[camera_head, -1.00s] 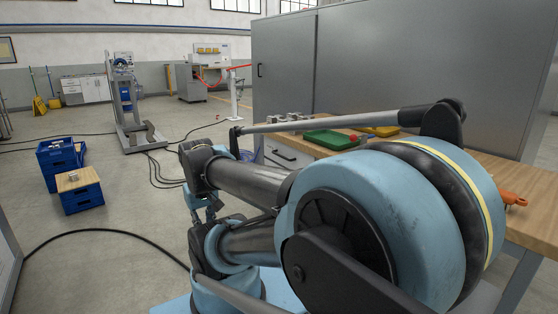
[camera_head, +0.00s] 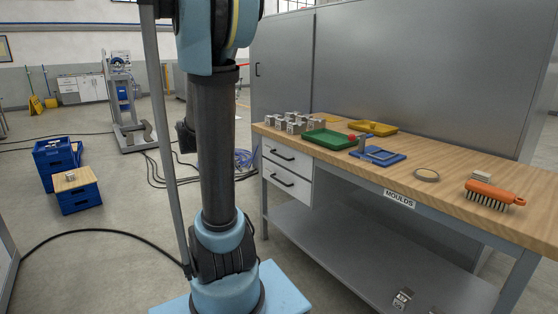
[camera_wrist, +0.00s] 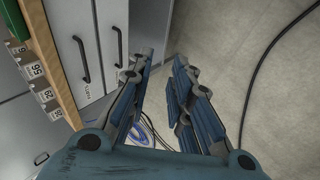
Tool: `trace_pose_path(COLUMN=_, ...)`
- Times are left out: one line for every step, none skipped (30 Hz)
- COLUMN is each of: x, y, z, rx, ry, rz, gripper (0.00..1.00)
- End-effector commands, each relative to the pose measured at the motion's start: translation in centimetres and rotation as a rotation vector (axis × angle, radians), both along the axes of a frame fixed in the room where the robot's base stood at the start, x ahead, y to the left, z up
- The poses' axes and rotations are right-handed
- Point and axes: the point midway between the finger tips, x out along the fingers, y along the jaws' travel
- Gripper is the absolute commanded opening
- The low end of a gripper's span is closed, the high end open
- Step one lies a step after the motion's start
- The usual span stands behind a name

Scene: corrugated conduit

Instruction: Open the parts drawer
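The workbench has an upper drawer (camera_head: 276,163) and a lower drawer (camera_head: 278,186), both light grey with dark bar handles, and both look shut. In the wrist view the upper drawer (camera_wrist: 68,22) and lower drawer (camera_wrist: 111,20) stand on the left, with the upper handle (camera_wrist: 82,60) and lower handle (camera_wrist: 118,47). My gripper (camera_wrist: 163,68) is open and empty, its fingers apart beside the lower drawer, over the floor. It touches no handle that I can see. The head view does not show it.
The wooden bench top (camera_head: 450,165) holds metal blocks (camera_head: 290,123), a green tray (camera_head: 328,140), a yellow tray (camera_head: 373,128), a blue fixture (camera_head: 378,156) and an orange brush (camera_head: 492,193). A cable (camera_wrist: 262,65) crosses the floor. Blue crates (camera_head: 80,196) stand at left.

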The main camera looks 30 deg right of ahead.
Motion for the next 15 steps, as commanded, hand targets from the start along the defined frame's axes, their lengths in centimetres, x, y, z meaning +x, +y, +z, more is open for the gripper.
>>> trace_pose_path(x=1.2, y=-0.9, z=0.0, rx=-0.029, ry=0.002, rz=-0.004, gripper=0.19)
trace_pose_path(x=1.8, y=-1.5, z=0.1, rx=-0.048, ry=0.003, rz=-0.006, gripper=0.19)
trace_pose_path(x=2.6, y=-2.2, z=0.1, rx=-0.073, ry=0.005, rz=-0.008, gripper=0.19)
trace_pose_path(x=3.2, y=-2.7, z=0.2, rx=-0.092, ry=0.007, rz=-0.01, gripper=0.19)
trace_pose_path(x=3.8, y=-3.2, z=0.1, rx=-0.111, ry=0.009, rz=-0.011, gripper=0.19)
trace_pose_path(x=4.6, y=-3.9, z=0.1, rx=-0.137, ry=0.011, rz=-0.013, gripper=0.19)
trace_pose_path(x=5.2, y=-4.5, z=0.1, rx=-0.156, ry=0.013, rz=-0.015, gripper=0.19)
trace_pose_path(x=5.7, y=-5.0, z=0.1, rx=-0.174, ry=0.014, rz=-0.016, gripper=0.19)
trace_pose_path(x=6.5, y=-5.7, z=0.0, rx=-0.201, ry=0.018, rz=-0.019, gripper=0.19)
trace_pose_path(x=7.0, y=-6.2, z=0.0, rx=-0.219, ry=0.02, rz=-0.02, gripper=0.19)
trace_pose_path(x=7.6, y=-6.7, z=-0.1, rx=-0.238, ry=0.022, rz=-0.022, gripper=0.19)
trace_pose_path(x=8.3, y=-7.4, z=-0.2, rx=-0.263, ry=0.025, rz=-0.024, gripper=0.19)
trace_pose_path(x=8.9, y=-7.9, z=-0.3, rx=-0.283, ry=0.027, rz=-0.025, gripper=0.19)
trace_pose_path(x=9.4, y=-8.4, z=-0.4, rx=-0.301, ry=0.029, rz=-0.027, gripper=0.19)
trace_pose_path(x=10.1, y=-9.1, z=-0.6, rx=-0.326, ry=0.033, rz=-0.029, gripper=0.19)
